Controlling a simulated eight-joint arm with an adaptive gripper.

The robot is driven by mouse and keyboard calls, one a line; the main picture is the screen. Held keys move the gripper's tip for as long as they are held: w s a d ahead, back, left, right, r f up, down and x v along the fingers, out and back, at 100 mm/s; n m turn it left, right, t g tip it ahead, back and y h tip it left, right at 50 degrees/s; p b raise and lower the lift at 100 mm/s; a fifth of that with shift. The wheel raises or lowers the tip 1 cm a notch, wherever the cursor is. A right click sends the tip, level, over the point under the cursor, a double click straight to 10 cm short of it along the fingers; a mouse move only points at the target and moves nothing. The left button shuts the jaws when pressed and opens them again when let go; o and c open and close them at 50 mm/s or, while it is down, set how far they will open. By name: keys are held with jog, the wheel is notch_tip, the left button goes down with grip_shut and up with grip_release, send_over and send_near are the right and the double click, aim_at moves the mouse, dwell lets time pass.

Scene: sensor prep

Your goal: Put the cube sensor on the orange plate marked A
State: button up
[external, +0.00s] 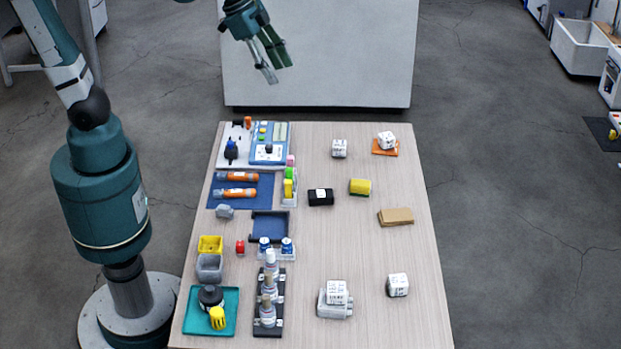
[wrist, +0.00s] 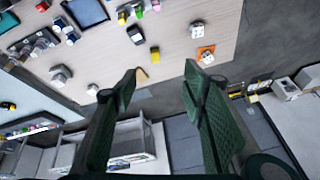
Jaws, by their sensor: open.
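The orange plate (external: 377,151) lies at the far right of the table; a white cube with dark print (external: 387,140) sits on it and hides most of it. No letter A is legible. Other white printed cubes are a far one (external: 339,148) left of the plate, a near right one (external: 398,285), and one (external: 336,291) on a grey block. I cannot tell which is the cube sensor. My gripper (external: 277,68) is open and empty, high beyond the table's far edge; its fingers also show in the wrist view (wrist: 161,78).
A black box (external: 321,197), a yellow sponge-like block (external: 360,187) and a brown pad (external: 396,216) lie mid-table. Bottles in a rack (external: 268,290), bins and trays crowd the left side. The table's right-centre has free room between items.

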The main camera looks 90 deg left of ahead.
jog(key=s+d+f+n+t, duration=0.1)
jog(key=s+d+f+n, duration=0.1)
jog(key=s, duration=0.5)
jog(key=s+d+f+n+t, duration=0.1)
jog(key=s+d+f+n, duration=0.1)
jog(key=s, duration=0.6)
jog(key=shift+s+d+f, duration=0.15)
jog(key=shift+f, duration=0.2)
